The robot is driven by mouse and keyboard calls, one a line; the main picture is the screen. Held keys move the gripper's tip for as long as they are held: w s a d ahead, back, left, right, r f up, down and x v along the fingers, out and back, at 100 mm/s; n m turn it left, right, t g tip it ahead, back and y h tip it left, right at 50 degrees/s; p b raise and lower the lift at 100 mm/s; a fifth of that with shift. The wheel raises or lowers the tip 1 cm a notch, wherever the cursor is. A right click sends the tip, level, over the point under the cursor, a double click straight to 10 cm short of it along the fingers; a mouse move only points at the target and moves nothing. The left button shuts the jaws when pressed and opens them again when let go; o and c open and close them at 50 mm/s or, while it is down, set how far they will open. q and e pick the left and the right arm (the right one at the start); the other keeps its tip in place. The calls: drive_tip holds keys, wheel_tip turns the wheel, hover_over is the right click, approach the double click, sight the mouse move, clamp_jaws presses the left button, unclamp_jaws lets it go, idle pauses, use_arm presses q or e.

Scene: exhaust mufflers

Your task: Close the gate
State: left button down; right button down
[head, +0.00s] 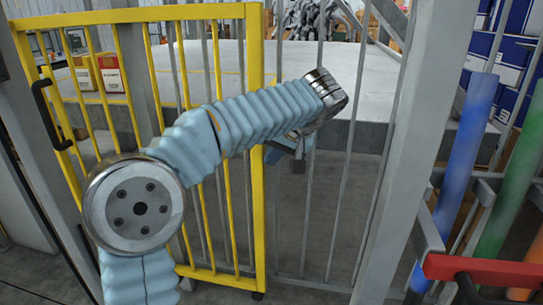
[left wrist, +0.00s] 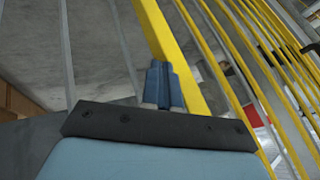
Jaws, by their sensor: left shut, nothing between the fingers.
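The yellow barred gate (head: 256,60) stands at the left and centre of the head view, in front of grey bars. A black handle (head: 46,112) is on its left side. My left arm reaches across the front of the gate. My left gripper (head: 299,162) is just right of the gate's right post, partly hidden behind my wrist. In the left wrist view, its blue fingers (left wrist: 162,84) are shut and empty, overlapping a thick yellow gate post (left wrist: 160,32). I cannot tell whether they touch it. My right gripper is not in view.
A grey upright post (head: 398,170) stands right of the grey bars (head: 345,160). At the right are a blue tube (head: 464,160), a green tube (head: 516,185) and a red bar (head: 485,270). Boxes (head: 110,72) sit on the grey platform behind the gate.

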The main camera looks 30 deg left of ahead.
use_arm(q)
drive_tip(key=shift+a, duration=0.15)
drive_tip(key=s+a+p, duration=0.1)
drive_tip(key=s+a, duration=0.2)
drive_tip(key=a, duration=0.7)
drive_tip(key=s+a+p, duration=0.2)
drive_tip(key=s+a, duration=0.2)
drive_tip(key=a, duration=0.7)
drive_tip(key=s+a+p, duration=0.2)
drive_tip(key=s+a, duration=0.1)
drive_tip(key=a, duration=0.7)
drive_tip(key=shift+s+a, duration=0.15)
drive_tip(key=shift+a, duration=0.25)
drive_tip(key=shift+a+r, duration=0.1)
drive_tip(key=shift+r, duration=0.05)
